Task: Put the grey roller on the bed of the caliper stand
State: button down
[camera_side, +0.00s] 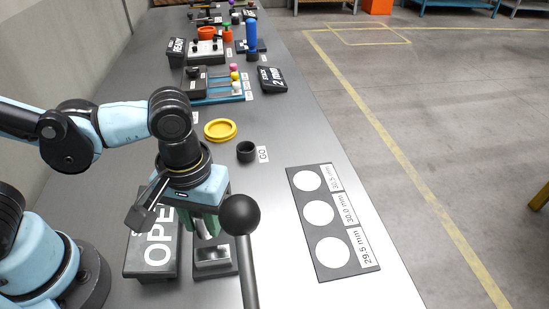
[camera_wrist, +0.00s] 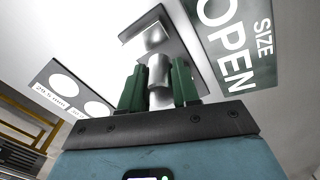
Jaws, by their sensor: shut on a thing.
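My gripper (camera_wrist: 158,88) has green fingers shut on the grey roller (camera_wrist: 158,70), a short shiny cylinder, in the wrist view. In the side view my gripper (camera_side: 200,223) points down at the near end of the table, and its fingers mostly hide the roller. The caliper stand (camera_side: 213,258), a dark plate with a shiny metal block, lies just below and in front of the fingers. It also shows beyond the roller in the wrist view (camera_wrist: 153,37). Whether the roller touches the stand, I cannot tell.
A black ball knob (camera_side: 239,214) on a rod stands close right of my gripper. A dark OPEN sign (camera_side: 151,262) lies to the left. A size board (camera_side: 325,265) with white circles lies right. A black cup (camera_side: 247,151) and yellow dish (camera_side: 220,130) stand farther back.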

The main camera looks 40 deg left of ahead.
jog(key=shift+w+a+f, duration=0.35)
jog(key=shift+w+f, duration=0.2)
jog(key=shift+w, duration=0.2)
jog(key=shift+f, duration=1.95)
jog(key=shift+f, duration=0.15)
jog(key=c, duration=0.8)
grip_release()
notch_tip(320, 180, up, 12)
jog(key=shift+w+a+f+m+t, duration=0.1)
jog(key=shift+w+a+m+t, duration=0.85)
jog(key=shift+a, duration=1.5)
jog(key=shift+w+a+f+m+t, duration=0.1)
jog(key=shift+w+a+m+t, duration=0.5)
jog(key=shift+w+a+t, duration=1.3)
jog(key=shift+w+a+m+t, duration=0.3)
jog(key=shift+a+m+t, duration=0.45)
jog(key=shift+a, duration=2.3)
